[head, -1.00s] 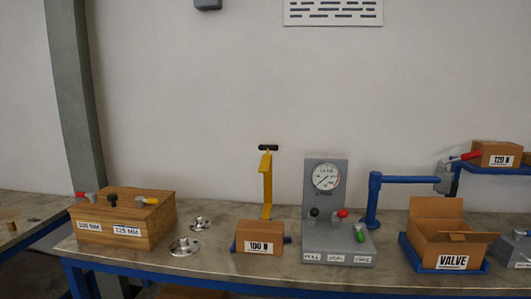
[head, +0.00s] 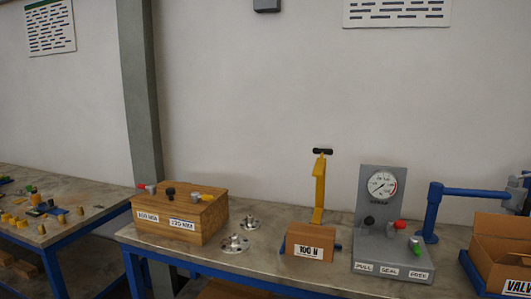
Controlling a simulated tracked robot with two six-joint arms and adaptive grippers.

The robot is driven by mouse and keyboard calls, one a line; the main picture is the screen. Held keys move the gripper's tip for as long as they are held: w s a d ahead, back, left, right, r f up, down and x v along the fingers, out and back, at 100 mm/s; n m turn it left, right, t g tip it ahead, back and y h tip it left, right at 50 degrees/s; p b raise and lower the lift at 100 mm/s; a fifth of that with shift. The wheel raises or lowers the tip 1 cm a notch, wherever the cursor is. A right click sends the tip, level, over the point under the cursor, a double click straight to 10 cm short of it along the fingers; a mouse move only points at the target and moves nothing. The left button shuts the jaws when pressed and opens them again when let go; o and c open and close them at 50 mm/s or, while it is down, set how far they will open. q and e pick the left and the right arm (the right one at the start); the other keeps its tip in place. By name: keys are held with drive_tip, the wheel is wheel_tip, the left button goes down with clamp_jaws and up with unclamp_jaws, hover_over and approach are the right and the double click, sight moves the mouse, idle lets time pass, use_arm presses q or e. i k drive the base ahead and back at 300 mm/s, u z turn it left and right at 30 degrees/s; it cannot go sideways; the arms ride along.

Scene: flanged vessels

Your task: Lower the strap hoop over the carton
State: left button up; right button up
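A small brown carton labelled 100 N (head: 304,236) sits on the bench, with a blue part showing at its right side. A larger open brown carton labelled VALVE (head: 497,250) stands at the right edge, cut off by the frame. I cannot make out a strap hoop around or above either carton. Neither of my grippers shows in the head view.
A yellow upright with a black handle (head: 320,190) stands behind the small carton. A grey gauge stand (head: 384,265) with coloured knobs is to its right, beside a blue post (head: 432,212). A wooden box (head: 185,218) and metal flanges (head: 234,244) are left.

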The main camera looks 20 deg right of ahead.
sight(319, 187)
drive_tip(key=i, duration=0.2)
drive_tip(key=u, duration=1.25)
drive_tip(key=i, duration=3.05)
drive_tip(key=z, duration=1.4)
drive_tip(key=i, duration=0.2)
drive_tip(key=z, duration=1.95)
drive_tip(key=i, duration=0.2)
drive_tip(key=z, duration=1.3)
